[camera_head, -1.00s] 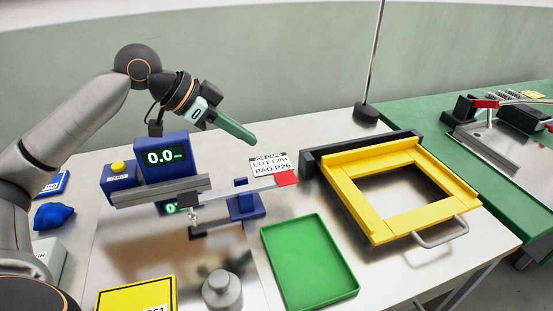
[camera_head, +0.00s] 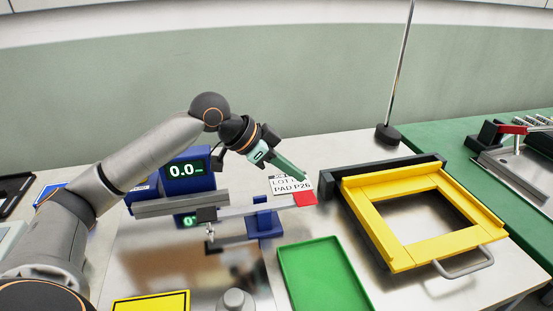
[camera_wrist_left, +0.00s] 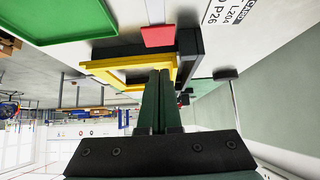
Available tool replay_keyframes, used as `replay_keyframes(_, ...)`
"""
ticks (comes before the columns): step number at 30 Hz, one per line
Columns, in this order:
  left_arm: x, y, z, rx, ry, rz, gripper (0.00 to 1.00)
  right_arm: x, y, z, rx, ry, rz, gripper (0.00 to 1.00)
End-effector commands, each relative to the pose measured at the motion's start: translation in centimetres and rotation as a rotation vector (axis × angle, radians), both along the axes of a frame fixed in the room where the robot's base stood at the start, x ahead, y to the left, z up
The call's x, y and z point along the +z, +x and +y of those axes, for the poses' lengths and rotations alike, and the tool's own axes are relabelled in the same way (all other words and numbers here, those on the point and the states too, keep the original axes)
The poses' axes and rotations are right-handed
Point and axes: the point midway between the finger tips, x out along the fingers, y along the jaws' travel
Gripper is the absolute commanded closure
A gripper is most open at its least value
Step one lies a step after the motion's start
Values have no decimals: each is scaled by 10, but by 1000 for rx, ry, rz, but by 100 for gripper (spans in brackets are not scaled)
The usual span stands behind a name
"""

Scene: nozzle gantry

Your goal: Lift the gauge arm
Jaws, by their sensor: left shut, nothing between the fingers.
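The gauge arm (camera_head: 258,208) is a pale bar with a red tab (camera_head: 304,198) at its right end, level above the table at a blue post (camera_head: 264,222). Its other end meets the blue gauge with a "0.0" display (camera_head: 187,171). My left gripper (camera_head: 303,177) is shut and empty; its green fingertips show just above the red tab in the head view, covering part of the job card. In the left wrist view, the red tab (camera_wrist_left: 158,36) shows apart from the closed fingertips (camera_wrist_left: 160,72). My right gripper is not in view.
A green tray (camera_head: 325,278) lies in front of the arm's tip. A yellow frame with a handle (camera_head: 430,210) stands to the right. A rod on a black base (camera_head: 388,133) stands behind. A yellow sign (camera_head: 152,302) lies at the front left.

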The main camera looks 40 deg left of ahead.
Motion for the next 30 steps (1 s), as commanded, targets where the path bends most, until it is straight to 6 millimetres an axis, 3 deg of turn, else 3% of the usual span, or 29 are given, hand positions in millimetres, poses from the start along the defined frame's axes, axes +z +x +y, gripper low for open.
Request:
replay_keyframes(2,-11,9,-9,-1,-3,0,100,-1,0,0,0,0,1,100)
replay_keyframes(6,-36,8,-7,1,2,2,100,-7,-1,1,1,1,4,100)
replay_keyframes(12,-50,8,-7,2,1,0,100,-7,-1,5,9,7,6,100)
replay_keyframes(24,-51,8,-7,1,2,0,100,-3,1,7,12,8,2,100)
replay_keyframes(30,-48,10,-8,2,21,27,100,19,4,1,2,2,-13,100)
